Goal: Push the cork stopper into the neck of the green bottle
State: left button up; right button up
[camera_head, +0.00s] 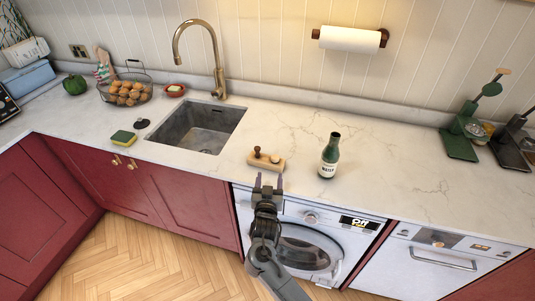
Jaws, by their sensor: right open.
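The green bottle (329,157) stands upright on the white counter near its front edge, right of the sink, with a pale label and an uncovered-looking mouth. Left of it, near the edge, lies a small wooden block (267,164). A dark brown knobbed piece stands at the block's left end, and a small pale tan piece (275,158), possibly the cork stopper, sits further right on it. My right gripper (269,181) is open and empty in front of the counter edge, just below the block in the picture, apart from block and bottle. My left gripper is out of view.
The sink (198,127) lies left of the block. Green (459,146) and black stands are at the far right.

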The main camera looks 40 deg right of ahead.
aim_at(275, 160)
jog(key=x, duration=0.3)
jog(key=shift+d, duration=0.45)
jog(key=shift+w+d+f+b, duration=0.1)
jog(key=shift+w+d+b, duration=0.15)
jog(key=shift+b, duration=0.05)
jog(key=shift+w+d, duration=0.2)
jog(key=shift+w, duration=0.15)
jog(key=x, duration=0.3)
jog(key=shift+d+b, duration=0.3)
jog(key=shift+d, duration=0.25)
jog(key=shift+w+d, duration=0.4)
jog(key=shift+w, duration=0.15)
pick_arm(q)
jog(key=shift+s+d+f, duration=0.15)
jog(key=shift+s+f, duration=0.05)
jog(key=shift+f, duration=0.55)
pick_arm(e)
jog(key=c, duration=1.1)
